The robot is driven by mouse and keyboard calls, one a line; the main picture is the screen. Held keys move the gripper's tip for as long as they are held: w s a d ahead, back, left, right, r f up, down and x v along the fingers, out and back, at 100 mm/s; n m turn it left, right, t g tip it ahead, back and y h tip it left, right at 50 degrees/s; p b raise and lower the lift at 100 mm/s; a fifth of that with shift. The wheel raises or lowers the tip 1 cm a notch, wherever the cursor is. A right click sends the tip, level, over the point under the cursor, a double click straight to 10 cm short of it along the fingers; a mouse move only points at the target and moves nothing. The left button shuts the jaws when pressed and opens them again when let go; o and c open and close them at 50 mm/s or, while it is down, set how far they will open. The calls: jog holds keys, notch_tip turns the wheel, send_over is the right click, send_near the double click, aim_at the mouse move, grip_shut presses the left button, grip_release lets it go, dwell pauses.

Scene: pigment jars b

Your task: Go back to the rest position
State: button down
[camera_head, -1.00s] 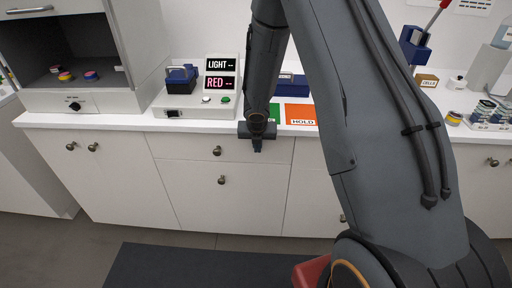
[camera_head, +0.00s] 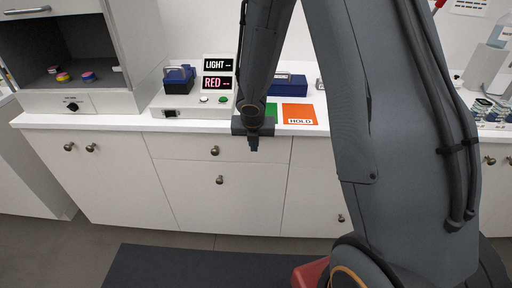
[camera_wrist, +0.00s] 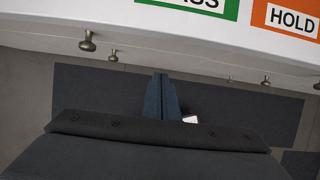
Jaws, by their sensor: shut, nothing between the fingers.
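My gripper (camera_head: 253,145) hangs in front of the counter's front edge, below the green mat, pointing down. In the wrist view, its fingers (camera_wrist: 160,92) are together with nothing between them. My arm crosses the right half of the head view and hides part of the counter. No object is held.
The white counter (camera_head: 90,121) runs across the view, with drawers and knobs below. On it are a machine reading LIGHT and RED (camera_head: 197,106), a blue box (camera_head: 291,85), a green mat (camera_head: 271,113) and an orange HOLD mat (camera_head: 299,113). A cabinet with jars (camera_head: 63,77) stands left. Dark floor mat (camera_head: 200,266).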

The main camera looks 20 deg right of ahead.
jog(key=s+r+m+g, duration=0.1)
jog(key=s+r+m, duration=0.3)
jog(key=s+m, duration=0.3)
jog(key=s+r+m+g+y, duration=0.1)
jog(key=s+r+m, duration=0.3)
jog(key=s+m, duration=0.4)
jog(key=s+a+r+m, duration=0.1)
jog(key=s+r+m, duration=0.2)
jog(key=m, duration=1.4)
jog(key=shift+s+r+g, duration=0.4)
jog(key=shift+s, duration=1.9)
